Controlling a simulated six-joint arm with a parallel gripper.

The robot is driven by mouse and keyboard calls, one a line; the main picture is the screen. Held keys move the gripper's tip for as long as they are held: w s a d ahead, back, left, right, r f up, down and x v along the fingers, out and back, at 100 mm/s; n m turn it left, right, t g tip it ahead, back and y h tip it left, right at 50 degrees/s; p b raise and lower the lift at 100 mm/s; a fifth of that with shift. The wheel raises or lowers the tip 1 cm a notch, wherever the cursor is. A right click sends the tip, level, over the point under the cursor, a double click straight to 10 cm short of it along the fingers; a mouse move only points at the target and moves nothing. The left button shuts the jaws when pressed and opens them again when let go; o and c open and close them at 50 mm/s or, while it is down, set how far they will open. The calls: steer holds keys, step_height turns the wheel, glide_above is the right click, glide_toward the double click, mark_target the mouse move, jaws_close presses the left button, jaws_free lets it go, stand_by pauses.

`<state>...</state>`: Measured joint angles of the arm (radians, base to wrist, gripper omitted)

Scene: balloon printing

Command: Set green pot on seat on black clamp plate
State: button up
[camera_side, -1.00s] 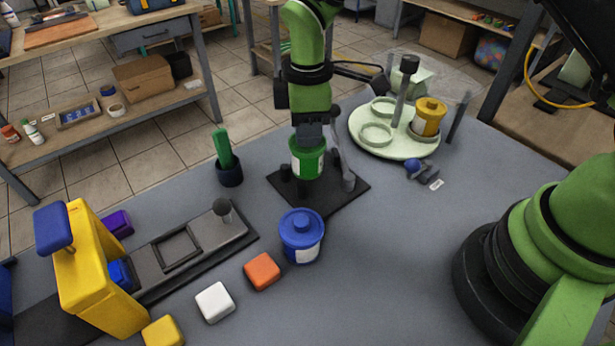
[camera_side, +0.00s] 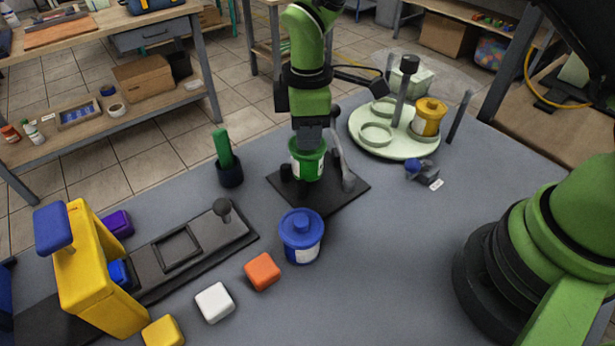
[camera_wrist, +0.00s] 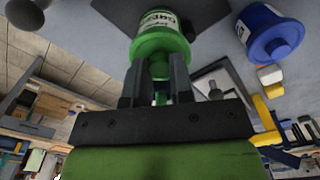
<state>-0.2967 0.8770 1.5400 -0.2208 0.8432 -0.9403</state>
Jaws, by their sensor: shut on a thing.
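The green pot (camera_side: 308,163) with a white label is upright over the black clamp plate (camera_side: 335,198) in the side view. My gripper (camera_side: 308,145) is shut on the pot's top from above. In the wrist view the fingers (camera_wrist: 158,85) grip the knob of the green pot (camera_wrist: 160,38). The plate's grey lever (camera_side: 343,165) stands just right of the pot, and a small black post is at its lower left. The seat is hidden, and I cannot tell whether the pot's base touches it.
A blue pot (camera_side: 301,236) stands in front of the plate. A black cup with a green stick (camera_side: 229,172) is to the left. A round pale tray (camera_side: 365,143) holding a yellow pot (camera_side: 429,117) is behind right. The table right of the blue pot is clear.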

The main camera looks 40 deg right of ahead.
steer(key=shift+f, duration=1)
stand_by(0.7)
steer(key=o, duration=0.7)
step_height(320, 180, up, 10)
steer(key=shift+f, duration=0.2)
steer(key=s+d+r+m+t+y, duration=0.2)
steer(key=s+d+r+m+t, duration=0.3)
steer(key=s+r+m, duration=0.7)
steer(key=s+d+r+m+t, duration=0.2)
steer(key=s+d+m, duration=0.1)
steer(key=s, duration=0.5)
steer(key=shift+s+m, duration=0.35)
steer(key=shift+m, duration=0.05)
